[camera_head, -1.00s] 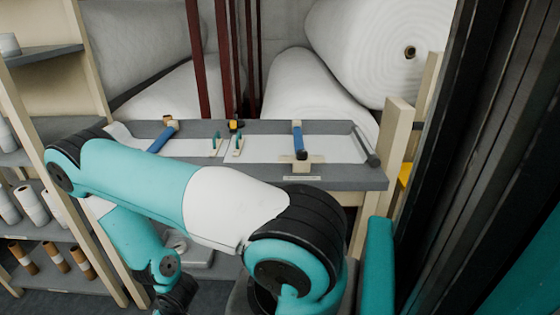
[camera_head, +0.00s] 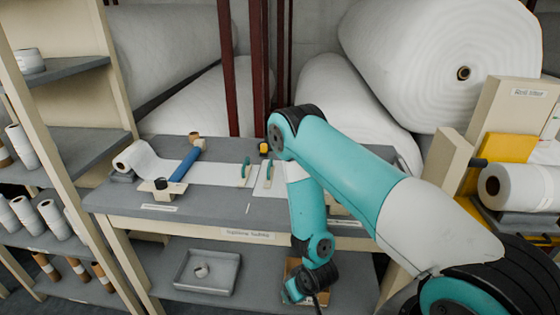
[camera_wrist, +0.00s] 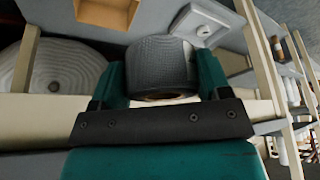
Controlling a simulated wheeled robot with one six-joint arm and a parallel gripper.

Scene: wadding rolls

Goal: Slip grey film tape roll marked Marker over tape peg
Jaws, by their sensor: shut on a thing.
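My gripper (camera_wrist: 158,75) is shut on a grey roll (camera_wrist: 158,58), with one teal finger on each side of it in the wrist view. The roll has a textured grey surface, and a brownish core edge shows at its near end. No Marker label is readable. In the head view my gripper (camera_head: 303,288) is low in front of the bench's lower shelf, and the roll cannot be made out there. A grey tray (camera_head: 207,280) on that shelf holds a small pale round piece (camera_head: 202,270). I cannot tell whether this is the tape peg; no other peg is clear.
The bench (camera_head: 110,200) above carries a blue roller (camera_head: 185,166), a white roll (camera_head: 135,158) and green-handled tools (camera_head: 246,172). A wooden box (camera_wrist: 105,12) lies near the tray. A roll rack (camera_head: 75,175) stands at left. Large wadding rolls (camera_head: 440,60) fill the back.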

